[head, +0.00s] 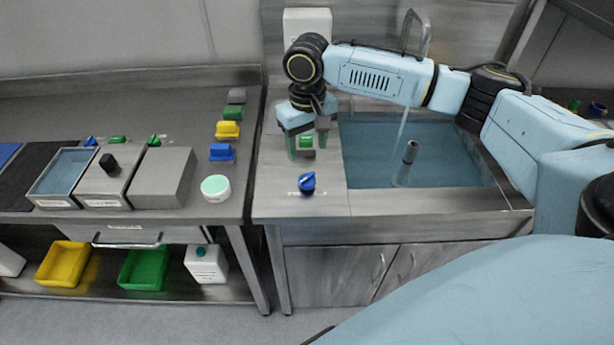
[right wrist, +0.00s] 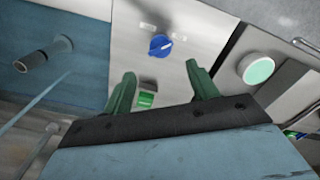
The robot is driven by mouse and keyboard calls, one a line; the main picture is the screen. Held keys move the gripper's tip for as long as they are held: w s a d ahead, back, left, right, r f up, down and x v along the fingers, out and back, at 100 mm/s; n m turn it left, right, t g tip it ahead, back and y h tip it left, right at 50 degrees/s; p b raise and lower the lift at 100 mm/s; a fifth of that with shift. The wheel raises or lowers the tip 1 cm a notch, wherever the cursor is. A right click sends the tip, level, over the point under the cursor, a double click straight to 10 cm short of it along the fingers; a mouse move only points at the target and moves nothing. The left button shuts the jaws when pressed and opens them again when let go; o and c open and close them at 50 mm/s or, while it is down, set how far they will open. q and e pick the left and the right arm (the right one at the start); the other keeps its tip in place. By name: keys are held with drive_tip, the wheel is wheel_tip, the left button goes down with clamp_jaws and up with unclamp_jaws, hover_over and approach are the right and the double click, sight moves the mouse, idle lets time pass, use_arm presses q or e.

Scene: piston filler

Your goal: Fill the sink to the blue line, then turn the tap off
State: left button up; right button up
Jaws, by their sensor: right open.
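The sink (head: 450,160) holds blue-tinted water around an upright grey pipe (head: 408,160), also in the right wrist view (right wrist: 42,54). The tap (head: 416,32) arches behind my right arm, and a thin pale stream (head: 401,140) falls below it into the basin. I cannot make out the blue line. On the steel panel left of the basin are a blue knob (head: 307,182) and a green control (head: 306,141). My right gripper (head: 306,149) is open and points down over the green control, which shows between its fingers in the wrist view (right wrist: 146,99). My left gripper is not in view.
The left counter (head: 225,100) carries grey bins (head: 163,178), coloured blocks (head: 228,130) and a round white-green tub (head: 215,188). A gap separates it from the sink unit. A yellow tray (head: 63,264), green tray (head: 144,267) and white jug (head: 206,263) stand on the lower shelf.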

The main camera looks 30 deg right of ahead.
sight(307, 179)
wheel_tip(307, 179, down, 11)
drive_tip(key=shift+r+b, duration=0.2)
drive_tip(key=shift+b, duration=0.55)
